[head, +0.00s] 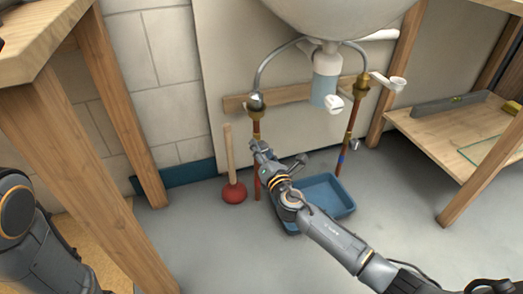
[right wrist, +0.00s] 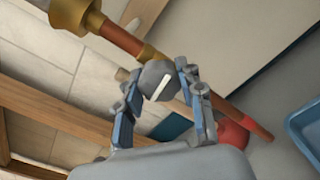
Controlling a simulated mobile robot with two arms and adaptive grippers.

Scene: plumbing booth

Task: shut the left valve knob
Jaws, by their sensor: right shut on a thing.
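The left valve knob (right wrist: 157,80), round and grey with a white line across its face, is on the left copper pipe (right wrist: 120,36). In the right wrist view my right gripper (right wrist: 158,90) has one finger on each side of the knob and is shut on it. The white line stands slanted, nearer upright than level. In the head view my right gripper (head: 262,150) reaches the left pipe (head: 256,186) from the lower right and largely hides the knob. My left arm shows at the left edge; its gripper is out of view.
A red plunger (head: 234,192) stands just left of the pipe. A blue tray (head: 330,190) lies on the floor to the right. The right pipe (head: 349,135) and a wooden shelf (head: 420,135) stand farther right. A wooden table (head: 60,110) is at the left; the sink (head: 340,18) hangs above.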

